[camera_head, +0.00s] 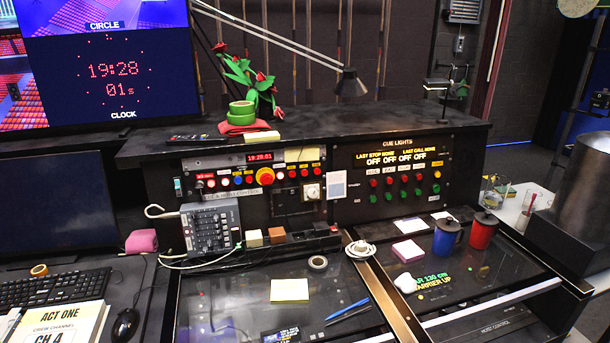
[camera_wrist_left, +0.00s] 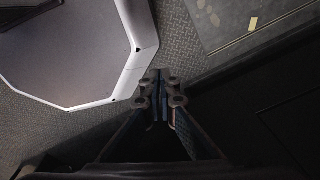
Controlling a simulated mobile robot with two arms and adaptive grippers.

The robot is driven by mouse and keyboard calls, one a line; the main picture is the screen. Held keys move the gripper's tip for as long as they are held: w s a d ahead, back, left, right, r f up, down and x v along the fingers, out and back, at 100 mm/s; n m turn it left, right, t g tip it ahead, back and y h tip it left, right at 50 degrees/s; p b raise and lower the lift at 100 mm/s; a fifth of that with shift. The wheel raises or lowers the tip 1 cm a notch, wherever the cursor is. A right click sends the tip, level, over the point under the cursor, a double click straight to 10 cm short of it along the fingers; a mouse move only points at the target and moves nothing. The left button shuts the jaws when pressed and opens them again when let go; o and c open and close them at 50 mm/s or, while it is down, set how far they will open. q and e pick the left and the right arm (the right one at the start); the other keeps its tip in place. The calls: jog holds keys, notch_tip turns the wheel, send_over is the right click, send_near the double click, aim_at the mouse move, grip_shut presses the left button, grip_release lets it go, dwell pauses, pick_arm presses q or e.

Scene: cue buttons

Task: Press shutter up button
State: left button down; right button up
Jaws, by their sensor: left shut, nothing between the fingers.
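No label reading shutter up is legible in the head view. The left control panel (camera_head: 262,178) carries a row of small coloured buttons and a larger red button with a yellow ring (camera_head: 265,175). The cue lights panel (camera_head: 400,180) to its right has red and green buttons in rows. My left gripper (camera_wrist_left: 162,88) shows only in the left wrist view, shut and empty over a patterned floor, apart from the panels. My right gripper is in neither view.
A lamp (camera_head: 350,83) hangs above the console. A pale angular-edged object (camera_wrist_left: 85,50) lies left of my left gripper.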

pick_arm(q)
jog(key=shift+s+d, duration=0.15)
jog(key=shift+d, duration=0.15)
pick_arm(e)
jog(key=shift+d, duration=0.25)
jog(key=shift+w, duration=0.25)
pick_arm(q)
jog(key=shift+w, duration=0.2)
